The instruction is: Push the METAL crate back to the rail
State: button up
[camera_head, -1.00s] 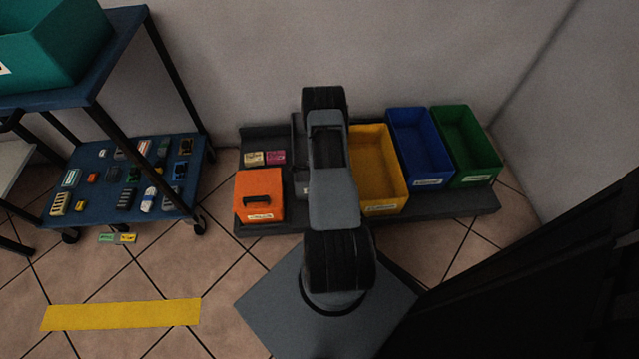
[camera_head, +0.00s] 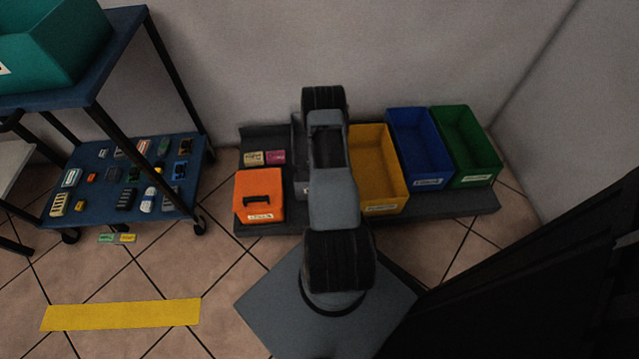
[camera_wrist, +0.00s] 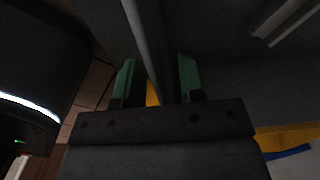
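The grey crate (camera_head: 299,150), which I take for the METAL crate, stands on the dark shelf base between the orange box and the yellow crate. In the head view my arm covers most of it, leaving its left side and a bit of its front label visible. My gripper (camera_wrist: 157,78) shows in the wrist view with its two green-tipped fingers apart. A thin grey edge, apparently a crate wall, runs between the fingers; I cannot tell whether they touch it. The head view hides my gripper behind the arm.
A dark shelf base (camera_head: 450,204) holds an orange box (camera_head: 259,190), a yellow crate (camera_head: 380,160), a blue crate (camera_head: 418,140) and a green crate (camera_head: 466,140). A blue trolley (camera_head: 95,205) with small parts stands left. The wall is close behind the crates.

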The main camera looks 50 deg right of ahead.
notch_tip(320, 180, up, 14)
jog(key=p, duration=0.4)
jog(key=shift+p, duration=0.4)
jog(key=shift+f, duration=0.1)
dwell(0.3)
